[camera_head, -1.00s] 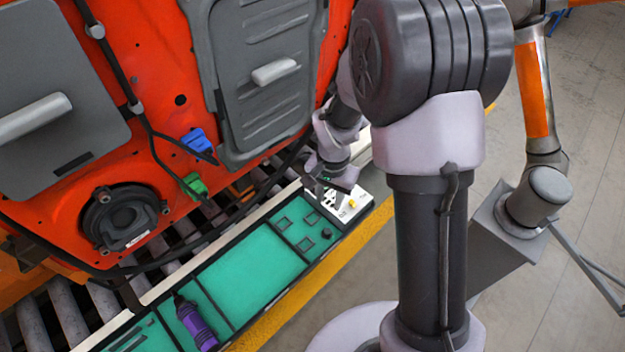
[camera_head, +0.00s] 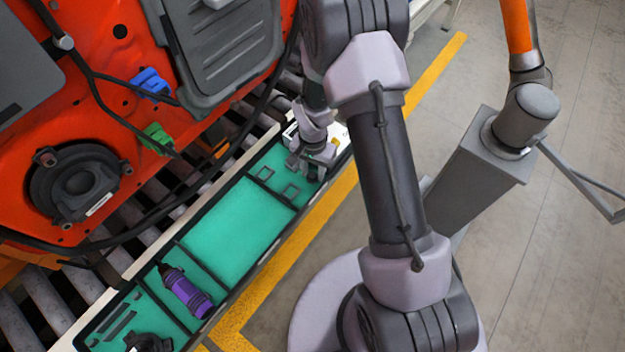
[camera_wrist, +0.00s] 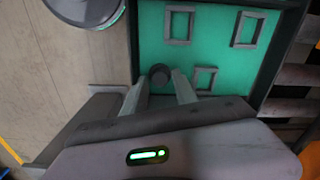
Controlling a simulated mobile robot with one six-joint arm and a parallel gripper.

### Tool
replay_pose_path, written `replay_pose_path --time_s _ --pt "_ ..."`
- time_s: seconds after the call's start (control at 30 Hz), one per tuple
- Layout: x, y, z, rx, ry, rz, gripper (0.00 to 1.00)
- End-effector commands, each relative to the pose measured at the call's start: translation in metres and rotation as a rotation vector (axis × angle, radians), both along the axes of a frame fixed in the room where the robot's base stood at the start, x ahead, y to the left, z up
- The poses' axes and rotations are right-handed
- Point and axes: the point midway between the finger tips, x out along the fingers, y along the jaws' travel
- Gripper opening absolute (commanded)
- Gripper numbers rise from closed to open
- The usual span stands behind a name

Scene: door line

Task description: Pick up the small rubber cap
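The small rubber cap (camera_wrist: 160,75) is a dark round piece on the green floor of the tray (camera_head: 235,220). In the wrist view it sits between the tips of my gripper's two pale fingers (camera_wrist: 160,88). The fingers stand apart, one on each side of it, and I see no clear contact. In the head view my gripper (camera_head: 308,165) is low over the far end compartment of the tray, pointing down. The cap is hidden there by the gripper.
Several small square frames (camera_wrist: 249,29) lie near the cap. The tray's dark wall runs close to my gripper. An orange door panel (camera_head: 100,120) with blue and green connectors stands left, beside rollers.

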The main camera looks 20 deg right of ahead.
Motion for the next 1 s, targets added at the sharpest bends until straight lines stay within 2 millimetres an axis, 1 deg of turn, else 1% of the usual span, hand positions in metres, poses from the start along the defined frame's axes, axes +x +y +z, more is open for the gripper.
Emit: replay_pose_path --time_s 0.03,0.17,0.2,0.37,0.77,0.87,1.0 --pt "0.000 0.000 -0.006 0.000 -0.001 0.000 0.34" --pt "0.001 0.000 -0.003 0.000 -0.002 0.000 0.34" --pt "0.001 0.000 -0.003 0.000 -0.002 0.000 0.32" --pt "0.000 0.000 -0.002 0.000 -0.001 0.000 0.00" --pt "0.000 0.000 -0.001 0.000 -0.001 0.000 0.00" --pt "0.001 0.000 0.016 0.000 -0.004 0.000 0.00" --pt "0.001 0.000 0.057 0.000 -0.005 0.000 0.00"
